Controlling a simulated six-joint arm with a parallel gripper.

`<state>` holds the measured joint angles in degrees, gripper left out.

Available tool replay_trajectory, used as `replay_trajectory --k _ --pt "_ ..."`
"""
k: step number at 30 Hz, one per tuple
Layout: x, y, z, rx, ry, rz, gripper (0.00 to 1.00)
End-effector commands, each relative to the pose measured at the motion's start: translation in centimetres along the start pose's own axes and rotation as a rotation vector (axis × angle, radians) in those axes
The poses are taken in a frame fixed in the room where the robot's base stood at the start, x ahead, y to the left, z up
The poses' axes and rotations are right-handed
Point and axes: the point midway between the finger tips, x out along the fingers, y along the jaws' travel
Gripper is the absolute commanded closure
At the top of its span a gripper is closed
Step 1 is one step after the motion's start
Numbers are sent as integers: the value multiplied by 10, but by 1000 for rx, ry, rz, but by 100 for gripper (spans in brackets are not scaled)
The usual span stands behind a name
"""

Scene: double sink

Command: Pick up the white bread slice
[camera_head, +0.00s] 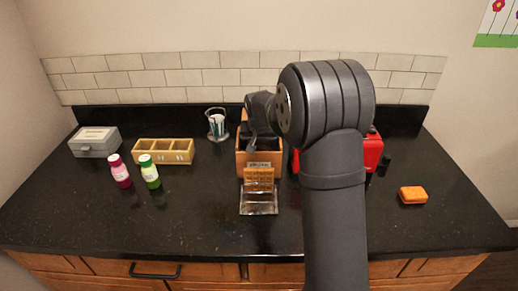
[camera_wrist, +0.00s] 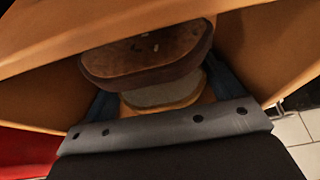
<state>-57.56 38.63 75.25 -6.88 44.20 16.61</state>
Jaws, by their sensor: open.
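A pale slice with a tan crust (camera_wrist: 165,95), which looks like the white bread slice, shows in the wrist view inside a wooden box (camera_wrist: 265,45). A dark brown seeded slice (camera_wrist: 150,50) partly covers it in this view. My gripper (camera_wrist: 163,93) is open, with one finger left and one right of the pale slice. I cannot tell whether the fingers touch it. In the head view the wooden box (camera_head: 245,163) stands mid-counter, and my gripper reaches into it, its tips hidden. The slices cannot be made out there.
An orange-brown item on a clear stand (camera_head: 258,209) is in front of the box. A red object (camera_head: 372,152) is close on its right, partly behind my arm. Bottles (camera_head: 149,172), a compartment tray (camera_head: 163,157) and a grey box (camera_head: 95,142) stand left; an orange block (camera_head: 413,195) lies right.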

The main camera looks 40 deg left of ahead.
Motion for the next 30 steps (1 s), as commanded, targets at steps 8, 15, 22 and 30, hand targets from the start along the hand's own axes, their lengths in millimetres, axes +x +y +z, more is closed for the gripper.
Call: replay_trajectory --k 8,15,22,30 --pt "0 0 0 0 0 0 33" --pt "-3 0 -1 0 1 0 33" --pt "-36 0 -16 0 4 -2 33" --pt "-81 0 -34 0 0 0 33"
